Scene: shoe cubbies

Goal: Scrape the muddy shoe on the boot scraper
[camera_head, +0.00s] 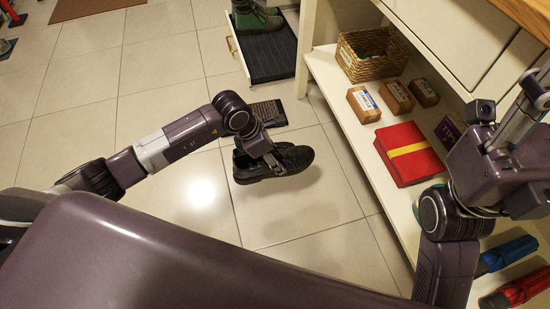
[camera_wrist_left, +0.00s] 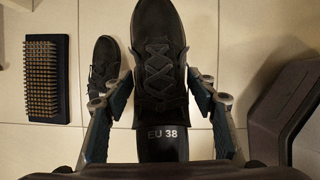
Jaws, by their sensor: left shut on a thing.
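A black lace-up shoe (camera_wrist_left: 158,65) is between the fingers of my left gripper (camera_wrist_left: 160,103), which is shut on it; the insole reads "EU 38". In the head view my left gripper (camera_head: 270,162) holds the dark shoe (camera_head: 295,157) over the tiles. A second black shoe (camera_wrist_left: 103,65) is lower, left of the held one in the wrist view. The boot scraper (camera_head: 267,113), a dark board with brass bristles, lies on the floor beyond the gripper; it also shows in the left wrist view (camera_wrist_left: 46,80). My right gripper (camera_head: 532,98) is partly cut off. Mud and the held shoe's sole are hidden.
A white shelf on the right holds a wicker basket (camera_head: 365,54), several small boxes and a red box with a yellow stripe (camera_head: 410,153). A green boot (camera_head: 256,18) stands on a black tray (camera_head: 268,58) beyond the scraper.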

